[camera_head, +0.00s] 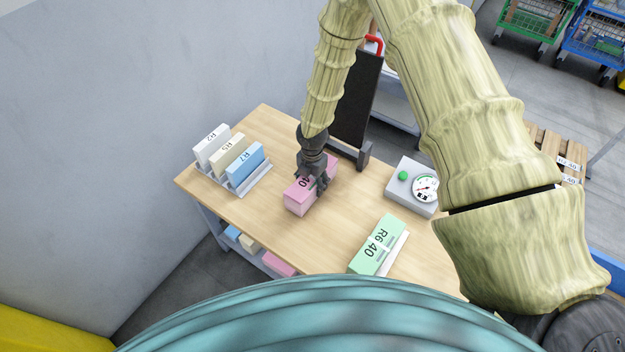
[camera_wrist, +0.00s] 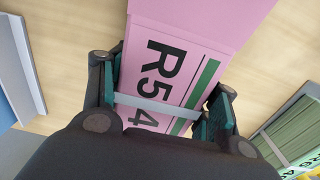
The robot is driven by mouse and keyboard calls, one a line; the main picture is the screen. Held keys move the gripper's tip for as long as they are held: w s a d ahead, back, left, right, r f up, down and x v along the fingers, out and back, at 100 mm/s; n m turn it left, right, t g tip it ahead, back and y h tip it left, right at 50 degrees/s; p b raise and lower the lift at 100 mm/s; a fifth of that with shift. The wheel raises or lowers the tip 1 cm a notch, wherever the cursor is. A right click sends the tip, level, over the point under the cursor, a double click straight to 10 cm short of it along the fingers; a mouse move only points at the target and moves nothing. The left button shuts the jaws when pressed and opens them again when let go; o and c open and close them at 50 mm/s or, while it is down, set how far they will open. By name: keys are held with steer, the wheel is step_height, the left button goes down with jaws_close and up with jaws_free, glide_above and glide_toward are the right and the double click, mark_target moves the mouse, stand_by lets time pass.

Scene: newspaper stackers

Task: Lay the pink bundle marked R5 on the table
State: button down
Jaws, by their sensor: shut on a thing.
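The pink bundle marked R5 (camera_head: 299,198) is at the middle of the wooden table (camera_head: 262,125). In the wrist view the bundle (camera_wrist: 200,30) shows its R5 label and a pale band across it. My gripper (camera_head: 318,182) is shut on the bundle from above, with a finger on each side of it in the wrist view (camera_wrist: 165,108). The bundle is on or just above the tabletop; I cannot tell whether it touches. My gripper hides part of its label in the head view.
A rack (camera_head: 250,184) with white, cream and blue bundles stands at left. A green R6 bundle (camera_head: 372,243) lies at front right. A grey box with a dial (camera_head: 410,187) and a black upright board (camera_head: 357,105) stand behind.

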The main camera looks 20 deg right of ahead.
steer(key=shift+f+b, duration=0.3)
steer(key=shift+f, duration=0.35)
stand_by(0.8)
steer(key=shift+c, duration=1.6)
jaws_free()
step_height(320, 180, up, 12)
steer(key=shift+w+r, duration=0.1)
